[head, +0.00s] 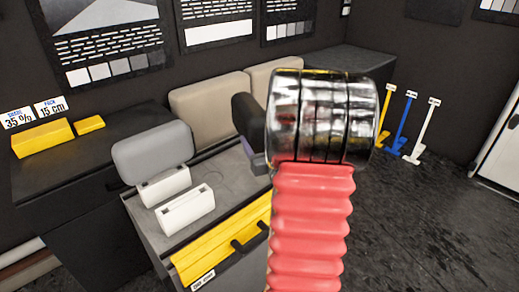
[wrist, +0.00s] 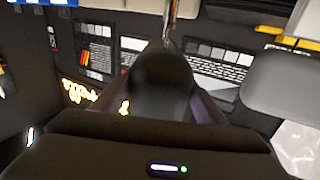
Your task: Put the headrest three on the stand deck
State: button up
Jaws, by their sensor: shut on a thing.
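My gripper (head: 254,152) shows only partly in the head view, behind my chrome wrist and red arm sleeve. It is shut on a dark rounded headrest (head: 245,115), held above the grey deck of the stand (head: 218,170). In the wrist view the dark headrest (wrist: 162,82) fills the space between the two purple-grey fingers. A grey headrest (head: 152,152) stands at the deck's left side; a grey one also shows at the right of the wrist view (wrist: 285,85). Two beige cushions (head: 210,102) stand at the back. I see no number marking headrest three.
Two white slotted blocks (head: 187,209) lie on the deck's front left. A yellow drawer front (head: 222,240) is below. A black counter (head: 85,150) with yellow blocks (head: 42,138) stands left. Coloured tools (head: 405,120) lean at the right wall; the floor there is clear.

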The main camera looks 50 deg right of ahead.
jog(key=shift+f, duration=1.75)
jog(key=o, duration=1.5)
jog(key=shift+f, duration=0.1)
